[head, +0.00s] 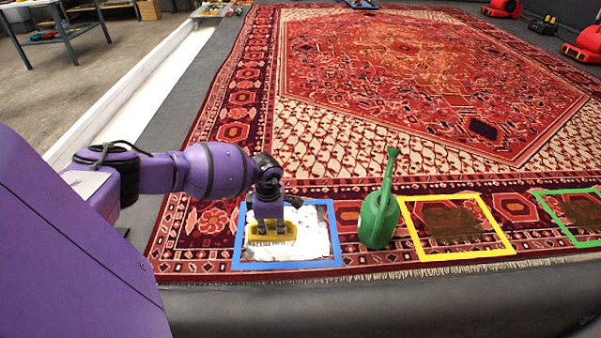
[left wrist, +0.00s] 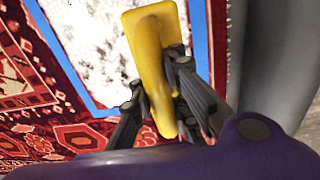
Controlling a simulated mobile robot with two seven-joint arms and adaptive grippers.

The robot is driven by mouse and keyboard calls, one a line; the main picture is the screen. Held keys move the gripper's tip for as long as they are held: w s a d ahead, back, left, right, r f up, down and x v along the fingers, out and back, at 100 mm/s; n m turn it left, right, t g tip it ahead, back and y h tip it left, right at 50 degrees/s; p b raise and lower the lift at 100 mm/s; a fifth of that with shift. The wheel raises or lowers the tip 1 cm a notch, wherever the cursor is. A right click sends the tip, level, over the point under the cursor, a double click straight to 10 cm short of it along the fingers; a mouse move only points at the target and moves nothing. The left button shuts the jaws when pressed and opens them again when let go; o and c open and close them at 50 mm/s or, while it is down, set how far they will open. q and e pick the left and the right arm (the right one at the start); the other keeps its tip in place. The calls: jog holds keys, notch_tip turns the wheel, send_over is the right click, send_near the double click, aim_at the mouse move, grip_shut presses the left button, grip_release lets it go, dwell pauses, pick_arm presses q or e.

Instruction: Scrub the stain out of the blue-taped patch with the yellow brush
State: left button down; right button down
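The blue-taped patch (head: 322,262) lies at the rug's near edge in the head view. White foam (head: 316,228) covers most of it, and no brown stain shows there. My left gripper (head: 268,229) is over the patch, shut on the yellow brush (head: 285,236). In the left wrist view the brush (left wrist: 150,45) lies between the two fingers, with the foam (left wrist: 95,45) and blue tape (left wrist: 58,58) beyond it. The bristles are hidden, so I cannot tell exactly how the brush meets the foam. My right gripper is not in view.
A yellow-taped patch (head: 467,254) and a green-taped patch (head: 562,226) farther right hold brown stains. Red machines (head: 583,47) stand at the far right. The rug's middle is clear.

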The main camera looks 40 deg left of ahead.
pick_arm(q)
jog(key=shift+r+p, duration=0.7)
jog(key=shift+r, duration=0.85)
jog(key=shift+f, duration=0.1)
